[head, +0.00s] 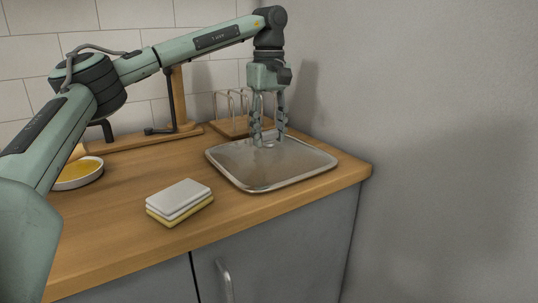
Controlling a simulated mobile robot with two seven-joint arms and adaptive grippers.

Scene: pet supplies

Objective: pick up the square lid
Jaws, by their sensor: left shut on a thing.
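The square lid (295,168) is a flat grey see-through plate with rounded corners and a metal rim, at the right end of the wooden counter in the head view. My left gripper (267,143) points straight down over the lid's middle, its fingers shut on the small knob there, which they partly hide. I cannot tell whether the lid touches the counter or is slightly above it. My right gripper is not in view.
A stack of sponges (180,202) lies at the counter's front. A white dish with yellow contents (78,173) is at the left. A wire rack on a wooden base (231,127) and a wooden stand (180,100) are behind. A grey wall (440,130) rises close on the right.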

